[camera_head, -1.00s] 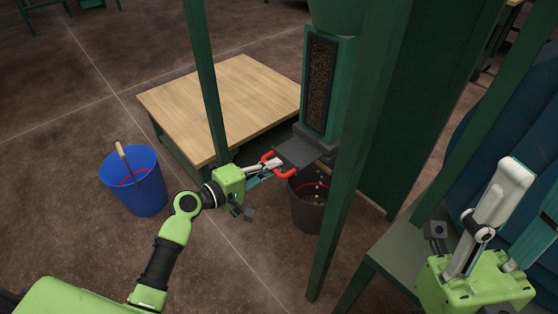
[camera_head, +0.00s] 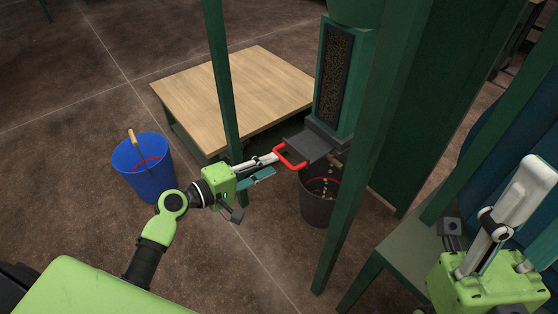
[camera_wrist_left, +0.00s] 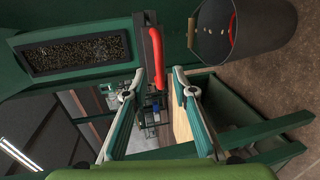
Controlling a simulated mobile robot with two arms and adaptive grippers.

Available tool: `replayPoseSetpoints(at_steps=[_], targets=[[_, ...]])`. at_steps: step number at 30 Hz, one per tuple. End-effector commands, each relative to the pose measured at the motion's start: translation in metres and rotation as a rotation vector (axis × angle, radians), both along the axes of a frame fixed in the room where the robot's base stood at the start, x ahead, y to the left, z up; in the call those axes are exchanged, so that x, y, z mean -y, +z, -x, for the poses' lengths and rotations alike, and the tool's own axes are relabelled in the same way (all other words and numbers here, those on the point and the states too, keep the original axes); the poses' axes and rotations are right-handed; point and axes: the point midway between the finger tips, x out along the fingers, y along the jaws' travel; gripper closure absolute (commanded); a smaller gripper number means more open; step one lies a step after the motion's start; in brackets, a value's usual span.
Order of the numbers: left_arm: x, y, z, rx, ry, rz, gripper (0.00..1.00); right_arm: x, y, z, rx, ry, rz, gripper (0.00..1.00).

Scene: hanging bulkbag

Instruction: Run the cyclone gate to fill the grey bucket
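The grey gate plate (camera_head: 308,149) sticks out from the foot of the green cyclone column (camera_head: 357,70). Its red handle (camera_head: 290,157) faces my left gripper and also shows in the wrist view (camera_wrist_left: 156,62). My left gripper (camera_head: 272,158) is open and empty, its fingertips just short of the handle; in the wrist view (camera_wrist_left: 160,74) its fingers are apart. The dark grey bucket (camera_head: 318,212) stands on the floor below the plate, with light bits and a red line inside. My right gripper (camera_head: 533,180) is at the right; its fingertips are not clear.
A blue bucket (camera_head: 147,182) stands on the floor at left. A wooden-topped table (camera_head: 235,95) is behind my left arm. Green posts (camera_head: 222,75) and (camera_head: 358,170) flank the gate area. A green bench (camera_head: 405,245) is at the right.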

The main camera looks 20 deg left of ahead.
Motion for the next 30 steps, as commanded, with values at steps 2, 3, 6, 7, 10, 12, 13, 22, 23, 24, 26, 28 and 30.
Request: replayPoseSetpoints(at_steps=[2, 3, 6, 7, 10, 12, 13, 22, 23, 24, 26, 28, 30], targets=[[-0.010, 0.002, 0.016, -0.002, -0.001, -0.004, 0.75, 0.000, 0.000, 0.000, -0.001, 0.000, 0.000, 0.60], [-0.015, 0.003, 0.022, -0.003, 0.000, -0.002, 0.75, 0.000, 0.000, 0.000, -0.001, 0.000, -0.001, 0.60], [-0.023, 0.007, 0.036, -0.003, -0.001, -0.003, 0.75, 0.000, 0.000, 0.000, -0.001, 0.000, -0.001, 0.60], [-0.026, 0.008, 0.039, -0.003, 0.000, -0.002, 0.75, 0.000, 0.000, 0.000, -0.001, 0.000, -0.001, 0.60], [-0.031, 0.010, 0.047, -0.002, 0.000, 0.000, 0.75, 0.000, 0.000, 0.000, -0.001, 0.000, -0.001, 0.60], [-0.033, 0.012, 0.050, -0.001, 0.000, 0.000, 0.75, 0.000, 0.000, 0.000, -0.001, 0.000, -0.001, 0.60], [-0.034, 0.012, 0.051, -0.001, 0.000, 0.001, 0.75, 0.000, 0.000, 0.000, -0.001, 0.000, -0.001, 0.60], [-0.034, 0.012, 0.052, -0.001, 0.000, 0.001, 0.75, 0.000, 0.000, 0.000, -0.001, 0.000, -0.001, 0.60], [-0.034, 0.012, 0.052, -0.001, 0.000, 0.001, 0.75, 0.000, 0.000, 0.000, -0.001, 0.000, -0.001, 0.60], [-0.034, 0.012, 0.052, -0.001, 0.000, 0.001, 0.75, 0.000, 0.000, 0.000, -0.001, 0.000, 0.000, 0.60], [-0.034, 0.012, 0.052, -0.001, 0.000, 0.001, 0.75, 0.000, 0.000, 0.000, -0.001, 0.001, 0.000, 0.60], [-0.034, 0.012, 0.052, 0.001, 0.002, -0.001, 0.75, 0.000, 0.000, 0.000, -0.001, 0.000, -0.001, 0.60], [-0.034, 0.013, 0.050, 0.013, 0.012, -0.014, 0.75, 0.000, 0.000, 0.000, -0.001, 0.000, -0.001, 0.60]])
